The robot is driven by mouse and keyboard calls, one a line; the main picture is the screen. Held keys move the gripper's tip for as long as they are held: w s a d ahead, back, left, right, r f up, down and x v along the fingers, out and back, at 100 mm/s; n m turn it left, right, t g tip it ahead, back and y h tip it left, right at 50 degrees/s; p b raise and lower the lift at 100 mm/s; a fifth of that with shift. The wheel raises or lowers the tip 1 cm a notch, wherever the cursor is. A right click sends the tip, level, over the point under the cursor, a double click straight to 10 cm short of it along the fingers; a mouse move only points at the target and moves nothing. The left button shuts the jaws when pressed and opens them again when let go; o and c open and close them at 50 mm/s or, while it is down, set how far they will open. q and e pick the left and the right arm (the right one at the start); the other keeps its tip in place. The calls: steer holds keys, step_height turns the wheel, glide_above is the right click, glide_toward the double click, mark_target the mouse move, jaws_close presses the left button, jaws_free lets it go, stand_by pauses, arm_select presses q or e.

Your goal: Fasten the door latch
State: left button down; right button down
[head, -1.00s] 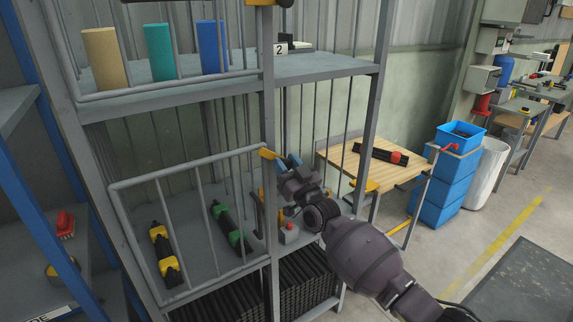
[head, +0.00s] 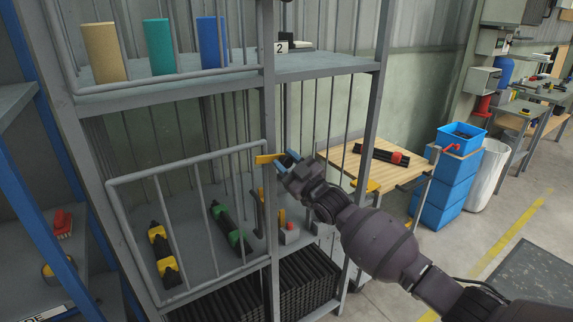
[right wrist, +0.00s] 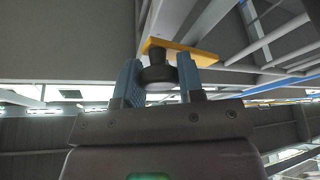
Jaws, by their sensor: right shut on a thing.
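The door (head: 157,174) is a grey barred frame across the lower compartment of the rack and looks closed, with its right edge by the upright post. The yellow door latch (head: 264,159) lies about level at the post near the door's upper right corner. My right gripper (head: 287,161) has its blue fingertips at the latch's right end. In the right wrist view the fingers close around a dark round knob (right wrist: 158,72) under the yellow latch (right wrist: 181,50). Whether the latch's left end overlaps the door frame is hard to tell. My left gripper is out of view.
The upper shelf (head: 320,62) holds tan, green and blue cylinders. Behind the door lie yellow-black and green-black items. A wooden table (head: 400,172) and blue crates (head: 447,180) stand to the right. A blue-framed rack (head: 38,215) is at the left.

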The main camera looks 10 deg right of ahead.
steer(key=shift+n+g+y, duration=0.3)
steer(key=shift+n+g, duration=0.1)
steer(key=shift+n, duration=1)
steer(key=c, duration=0.8)
jaws_free()
steer(key=shift+o, duration=0.2)
